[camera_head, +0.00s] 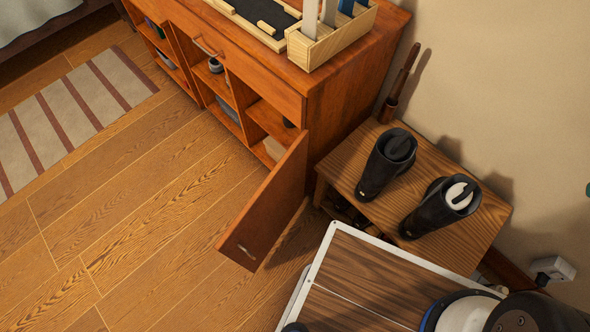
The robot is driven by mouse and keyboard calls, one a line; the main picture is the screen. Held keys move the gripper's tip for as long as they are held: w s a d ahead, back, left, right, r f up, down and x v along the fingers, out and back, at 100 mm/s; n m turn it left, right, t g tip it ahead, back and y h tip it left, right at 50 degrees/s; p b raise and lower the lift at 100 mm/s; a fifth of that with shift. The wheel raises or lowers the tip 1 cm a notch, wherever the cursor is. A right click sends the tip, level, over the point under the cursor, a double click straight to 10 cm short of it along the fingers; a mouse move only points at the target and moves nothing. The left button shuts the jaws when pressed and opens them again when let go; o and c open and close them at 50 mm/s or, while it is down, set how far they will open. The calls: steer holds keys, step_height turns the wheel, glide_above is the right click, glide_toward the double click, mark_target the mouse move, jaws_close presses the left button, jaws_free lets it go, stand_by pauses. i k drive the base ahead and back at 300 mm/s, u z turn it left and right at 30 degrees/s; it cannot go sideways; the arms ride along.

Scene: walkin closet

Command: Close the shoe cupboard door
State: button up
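The shoe cupboard (345,98) is an orange-brown wooden cabinet along the wall at the top middle. Its door (268,212) stands open, swung out from the right end of the front into the room. A small metal handle (245,251) is near the door's free edge. Behind the door, open compartments with shelves show a few small items. My gripper is not in view; only part of my own arm and body shows at the lower right.
A low wooden bench (440,160) with two black boots (388,165) (440,207) stands right of the door, and a brown stick-like object (400,85) leans on the wall. A wooden box (330,40) sits on the cupboard. The floor left of the door is clear up to a striped rug (70,115).

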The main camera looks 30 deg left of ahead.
mark_target(256, 230)
steer(key=u, duration=1.4)
steer(key=k, duration=0.55)
steer(key=z, duration=0.6)
steer(key=k, duration=0.65)
steer(key=u, duration=0.55)
steer(key=i, duration=0.6)
steer(key=u, duration=0.4)
